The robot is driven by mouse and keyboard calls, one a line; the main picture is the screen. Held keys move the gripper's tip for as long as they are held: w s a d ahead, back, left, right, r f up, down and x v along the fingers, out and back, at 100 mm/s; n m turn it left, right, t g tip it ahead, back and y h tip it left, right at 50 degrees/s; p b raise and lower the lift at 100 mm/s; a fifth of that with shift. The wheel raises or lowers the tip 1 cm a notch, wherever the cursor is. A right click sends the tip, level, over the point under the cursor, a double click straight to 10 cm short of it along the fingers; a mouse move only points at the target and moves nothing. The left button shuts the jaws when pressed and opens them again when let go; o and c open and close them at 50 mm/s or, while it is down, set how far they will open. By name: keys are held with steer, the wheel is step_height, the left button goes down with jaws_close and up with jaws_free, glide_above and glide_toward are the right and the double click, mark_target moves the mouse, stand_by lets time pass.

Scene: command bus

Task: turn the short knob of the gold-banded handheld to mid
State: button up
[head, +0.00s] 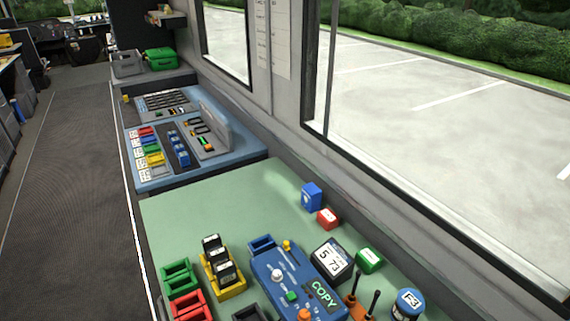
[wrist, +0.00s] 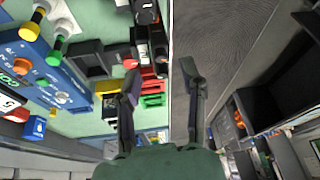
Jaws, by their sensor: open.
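Several black handhelds with white labels stand in a yellow rack (head: 238,289) on the green tabletop in the head view. The rearmost handheld (head: 211,241) and the front one (head: 226,273) show their dark tops. A gold band and a short knob are too small to make out, so I cannot tell which handheld is the banded one. In the wrist view dark handhelds with pale labels (wrist: 145,14) show at the top, beyond my gripper. My gripper (wrist: 160,78) is open, its two dark fingers wide apart with nothing held between them. It is not in the head view.
A blue console (head: 268,278) with knobs and a COPY display stands right of the rack. Green bins (head: 176,275) and red bins (head: 188,304) stand left. A tilted screen (head: 331,258) and a blue F-3 cylinder (head: 408,304) stand farther right. The tabletop behind the rack is clear.

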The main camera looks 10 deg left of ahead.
steer(key=v, duration=0.9)
steer(key=shift+w+a+f+n+g, duration=0.15)
steer(key=shift+w+a+f+n, duration=0.4)
steer(key=shift+f, duration=1.3)
steer(key=shift+w+a+f+n+g, duration=0.25)
steer(key=shift+a+f+n, duration=0.5)
steer(key=shift+f, duration=1.05)
steer(key=shift+w+a+f+n+g, duration=0.1)
steer(key=shift+w+a+f+n, duration=0.55)
steer(key=shift+f, duration=1.2)
steer(key=shift+s+a, duration=0.15)
steer(key=shift+s, duration=0.1)
jaws_close()
